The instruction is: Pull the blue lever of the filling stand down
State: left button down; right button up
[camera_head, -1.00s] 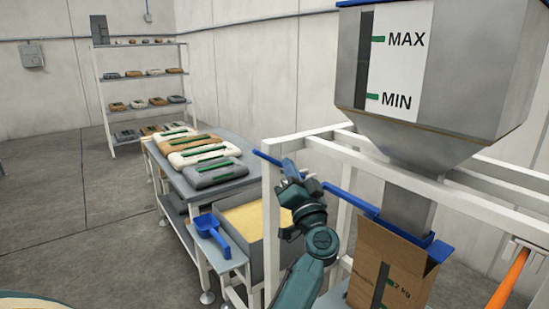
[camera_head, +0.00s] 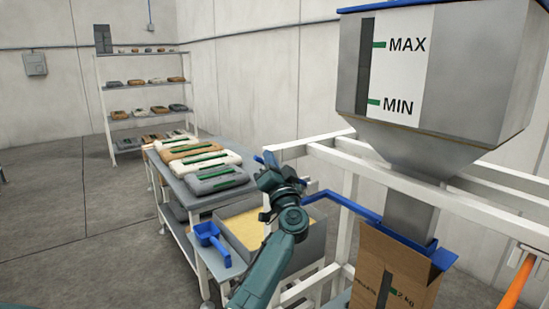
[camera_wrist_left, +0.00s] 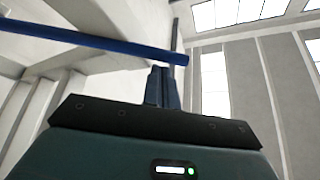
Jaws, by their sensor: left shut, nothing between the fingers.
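The blue lever (camera_head: 352,205) runs left from the outlet of the filling stand (camera_head: 412,165) toward my left wrist, which hides part of it. My left gripper (camera_head: 267,163) is at the left corner of the stand's white frame, shut and empty. In the left wrist view a blue bar (camera_wrist_left: 95,42), seemingly the lever, crosses from the left and ends just beyond the tips of the closed fingers (camera_wrist_left: 163,86). Whether they touch is unclear. My right gripper is not in view.
An open cardboard box (camera_head: 385,270) stands under the outlet. White frame rails (camera_head: 400,178) surround the stand. Left of my arm are a table with several bags (camera_head: 212,178), a bin of yellowish material (camera_head: 245,228) and a blue scoop (camera_head: 210,240).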

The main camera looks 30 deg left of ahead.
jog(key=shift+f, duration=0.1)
